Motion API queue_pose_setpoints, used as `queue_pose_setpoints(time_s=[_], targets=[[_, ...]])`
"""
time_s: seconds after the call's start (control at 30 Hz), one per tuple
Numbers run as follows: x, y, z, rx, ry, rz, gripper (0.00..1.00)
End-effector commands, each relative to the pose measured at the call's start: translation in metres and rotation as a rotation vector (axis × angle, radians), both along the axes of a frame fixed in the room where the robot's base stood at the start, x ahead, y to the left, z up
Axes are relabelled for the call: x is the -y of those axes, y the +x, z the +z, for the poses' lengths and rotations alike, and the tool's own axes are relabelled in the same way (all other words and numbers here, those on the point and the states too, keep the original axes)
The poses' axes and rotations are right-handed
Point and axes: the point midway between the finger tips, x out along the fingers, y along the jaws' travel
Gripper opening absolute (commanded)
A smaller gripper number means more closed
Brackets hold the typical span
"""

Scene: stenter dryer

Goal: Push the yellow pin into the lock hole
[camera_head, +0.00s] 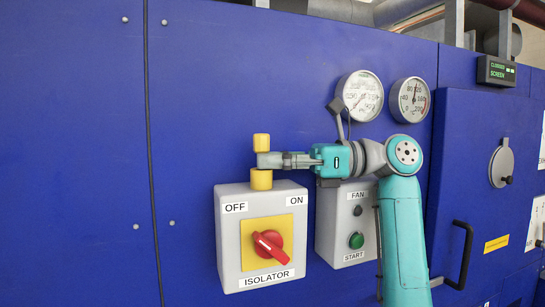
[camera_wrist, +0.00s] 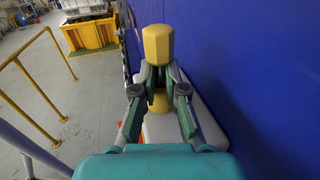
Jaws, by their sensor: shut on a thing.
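The yellow pin (camera_head: 261,142) stands upright above the isolator box (camera_head: 227,241), and its thick head shows above my fingers. My gripper (camera_head: 268,160) reaches in from the right and is shut on the pin just below that head. In the wrist view the pin's head (camera_wrist: 157,44) rises over my closed fingertips (camera_wrist: 159,76). A yellow cylindrical piece (camera_head: 261,179) sits below the fingers at the box's top. The lock hole itself is hidden, and I cannot tell how deep the pin is. The red switch handle (camera_head: 269,245) is on the yellow plate, tilted.
A fan start box (camera_head: 338,253) with a green button stands right of the isolator, below my arm. Two round gauges (camera_head: 360,95) are above. The blue panel wall (camera_head: 80,150) is close behind. In the wrist view, yellow railings (camera_wrist: 38,92) stand at left.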

Motion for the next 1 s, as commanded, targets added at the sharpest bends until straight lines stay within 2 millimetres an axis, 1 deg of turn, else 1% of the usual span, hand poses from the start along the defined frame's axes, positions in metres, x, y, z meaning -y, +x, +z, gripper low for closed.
queue_pose_setpoints(time_s=[0.17, 0.2, 0.27, 0.3, 0.63, 0.73, 0.87, 1.0], targets=[[0.000, 0.000, -0.004, 0.000, 0.000, 0.000, 0.00], [0.000, 0.000, -0.003, 0.000, 0.000, 0.000, 0.21], [0.000, 0.000, -0.004, 0.000, 0.000, 0.000, 0.36], [0.000, 0.000, -0.004, 0.000, -0.001, 0.000, 0.40], [0.000, 0.000, -0.004, 0.000, -0.002, 0.001, 0.40], [0.000, 0.000, -0.001, 0.000, -0.002, 0.001, 0.40], [0.000, 0.000, 0.013, 0.003, -0.001, 0.000, 0.40], [0.000, 0.000, 0.037, 0.003, -0.001, 0.000, 0.40]])
